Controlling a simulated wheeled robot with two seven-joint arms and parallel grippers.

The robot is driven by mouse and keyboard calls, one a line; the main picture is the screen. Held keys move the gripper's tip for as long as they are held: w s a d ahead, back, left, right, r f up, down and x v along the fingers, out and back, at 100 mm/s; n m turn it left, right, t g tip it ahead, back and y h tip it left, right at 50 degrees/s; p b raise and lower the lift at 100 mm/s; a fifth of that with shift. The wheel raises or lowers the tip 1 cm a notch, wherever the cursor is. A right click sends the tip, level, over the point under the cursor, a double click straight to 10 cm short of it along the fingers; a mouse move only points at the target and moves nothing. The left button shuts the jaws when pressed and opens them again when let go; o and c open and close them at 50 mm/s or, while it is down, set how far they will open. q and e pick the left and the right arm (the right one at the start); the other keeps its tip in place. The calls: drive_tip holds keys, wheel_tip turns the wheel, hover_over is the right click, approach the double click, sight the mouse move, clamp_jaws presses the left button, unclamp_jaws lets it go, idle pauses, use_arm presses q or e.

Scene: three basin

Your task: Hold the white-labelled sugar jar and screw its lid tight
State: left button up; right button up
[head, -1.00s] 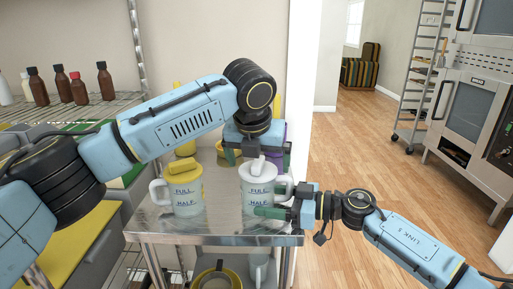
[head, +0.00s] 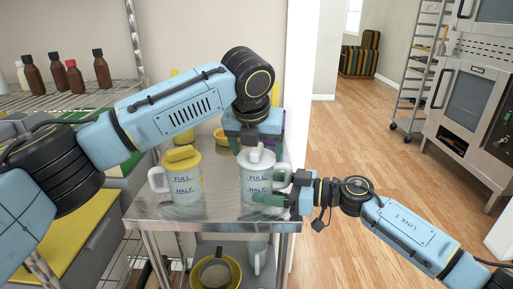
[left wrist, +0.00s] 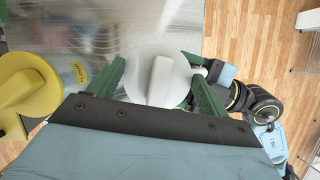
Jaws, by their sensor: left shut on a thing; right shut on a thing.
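A clear jar (head: 256,187) with a white lid (head: 257,158) stands upright near the right edge of the metal table. Its side reads FULL and HALF. My left gripper (head: 258,146) is above it; in the left wrist view its green fingers (left wrist: 158,85) are shut on either side of the white lid (left wrist: 160,72). The lid sits on the jar; its thread is hidden. My right gripper (head: 272,198) comes from the right and is shut on the jar's body. A similar jar (head: 184,186) with a yellow lid (head: 182,157) stands to the left.
The metal table (head: 220,226) is small, with bare room between the two jars. Yellow bowls (head: 232,268) and a mug (head: 257,257) are on the shelf below. Bottles (head: 102,70) stand on a wire rack at left. Open wooden floor (head: 345,150) lies to the right.

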idle(0.3)
use_arm(q)
drive_tip(key=m+h, duration=0.1)
drive_tip(key=m, duration=0.2)
drive_tip(key=m+g+h, duration=0.1)
drive_tip(key=m, duration=0.2)
drive_tip(key=o, duration=1)
drive_tip(key=shift+c, duration=0.2)
drive_tip(key=shift+r, duration=2.5)
